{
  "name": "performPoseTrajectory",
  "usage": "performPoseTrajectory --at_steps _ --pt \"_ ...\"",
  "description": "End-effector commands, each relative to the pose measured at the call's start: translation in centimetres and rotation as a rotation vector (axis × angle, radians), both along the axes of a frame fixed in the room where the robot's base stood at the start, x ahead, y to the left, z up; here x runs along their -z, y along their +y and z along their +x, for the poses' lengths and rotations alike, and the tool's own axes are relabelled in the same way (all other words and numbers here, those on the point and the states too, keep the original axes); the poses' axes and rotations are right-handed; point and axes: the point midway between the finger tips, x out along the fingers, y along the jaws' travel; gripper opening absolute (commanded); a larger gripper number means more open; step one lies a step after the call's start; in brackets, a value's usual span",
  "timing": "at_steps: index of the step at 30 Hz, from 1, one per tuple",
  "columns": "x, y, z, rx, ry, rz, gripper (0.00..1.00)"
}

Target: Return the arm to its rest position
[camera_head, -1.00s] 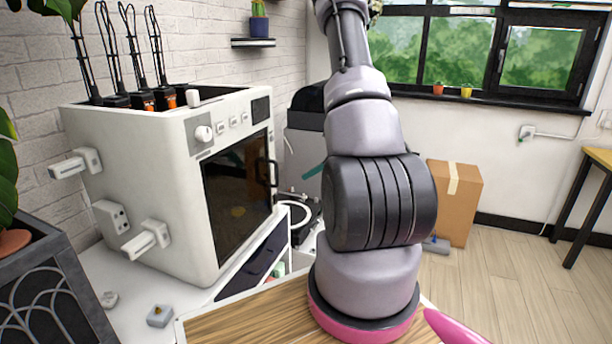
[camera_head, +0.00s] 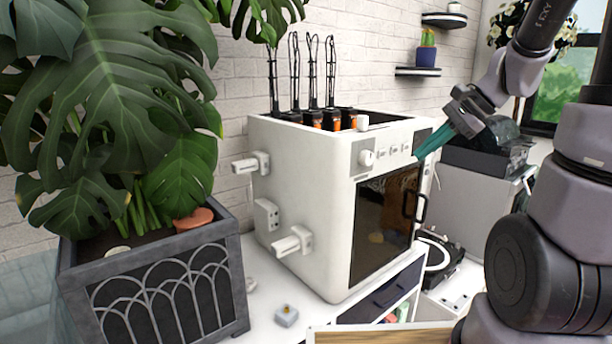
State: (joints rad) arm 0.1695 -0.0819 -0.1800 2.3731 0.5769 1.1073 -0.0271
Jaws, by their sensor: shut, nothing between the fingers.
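My arm (camera_head: 565,190) stands at the right edge of the head view, bent, with its upper links running out of the top right. My gripper (camera_head: 432,143) hangs from it, its teal fingers pointing down and left. The fingers are shut and hold nothing. They show in front of the upper right corner of a white boxy machine (camera_head: 310,190); I cannot tell how wide the gap is.
The machine has a dark glass door (camera_head: 385,225) and stands on a white cabinet (camera_head: 385,300). A large leafy plant in a grey planter (camera_head: 160,285) fills the left. A small grey block (camera_head: 286,316) lies in front. A grey box-shaped unit (camera_head: 470,175) stands behind the gripper.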

Motion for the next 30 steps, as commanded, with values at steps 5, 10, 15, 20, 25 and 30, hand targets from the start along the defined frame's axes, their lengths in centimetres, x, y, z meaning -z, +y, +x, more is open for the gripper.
performPoseTrajectory --at_steps 5,10,15,20,25,30 --pt "-4.1 2.1 -4.8 -0.230 -0.184 -0.240 0.00" --pt "-6.9 2.7 -8.6 -0.404 -0.362 -0.482 0.00" --pt "-8.9 2.6 -11.1 -0.507 -0.497 -0.669 0.00" --pt "-9.7 2.4 -12.1 -0.545 -0.553 -0.752 0.00" --pt "-9.7 2.4 -12.2 -0.549 -0.558 -0.760 0.00" --pt "-9.7 2.4 -12.2 -0.549 -0.558 -0.760 0.00"
